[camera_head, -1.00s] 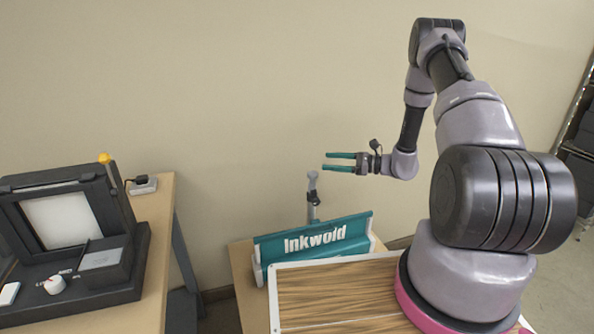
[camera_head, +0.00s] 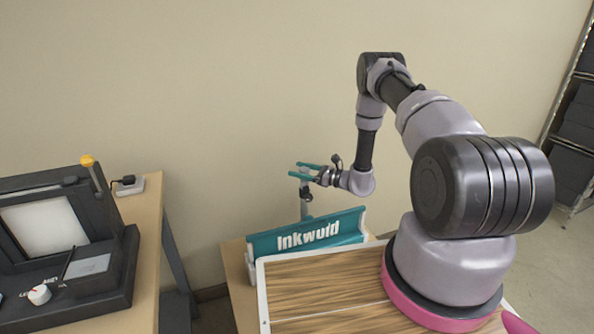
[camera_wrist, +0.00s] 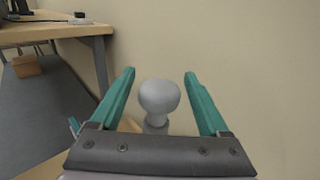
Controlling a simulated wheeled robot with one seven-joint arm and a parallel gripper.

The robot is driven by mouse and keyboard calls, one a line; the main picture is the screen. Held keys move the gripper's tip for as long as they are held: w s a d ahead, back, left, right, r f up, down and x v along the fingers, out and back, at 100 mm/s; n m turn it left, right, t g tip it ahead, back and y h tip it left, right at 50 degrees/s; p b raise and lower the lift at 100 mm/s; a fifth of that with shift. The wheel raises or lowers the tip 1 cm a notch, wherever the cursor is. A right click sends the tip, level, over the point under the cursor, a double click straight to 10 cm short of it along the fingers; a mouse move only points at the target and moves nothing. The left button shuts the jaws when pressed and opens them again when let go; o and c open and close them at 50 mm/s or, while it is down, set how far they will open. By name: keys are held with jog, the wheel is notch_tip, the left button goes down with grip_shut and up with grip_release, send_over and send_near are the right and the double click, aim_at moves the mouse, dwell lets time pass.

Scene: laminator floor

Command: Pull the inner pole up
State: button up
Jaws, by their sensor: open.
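The inner pole (camera_head: 303,187) stands upright behind the teal "Inkwold" sign (camera_head: 307,234), with a dark collar partway up it. In the wrist view its rounded grey knob (camera_wrist: 159,97) sits between the two teal fingers, with a clear gap on each side. My gripper (camera_head: 305,170) is open at the top of the pole, and its fingers overlap the knob in the head view. My gripper also shows in the wrist view (camera_wrist: 160,92). The lower part of the pole is hidden by the sign.
A wooden table (camera_head: 147,240) at the left carries a black machine (camera_head: 65,245) with a yellow-tipped lever and a white power strip (camera_head: 130,186). A plain wall (camera_head: 230,90) stands close behind the pole. Dark shelving (camera_head: 575,130) is at the far right.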

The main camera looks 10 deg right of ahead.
jog(key=shift+w+a, duration=0.3)
jog(key=shift+a, duration=0.2)
grip_shut()
jog(key=shift+r, duration=0.15)
notch_tip(320, 180, up, 36)
jog(key=shift+w+r, duration=0.1)
jog(key=shift+r, duration=0.1)
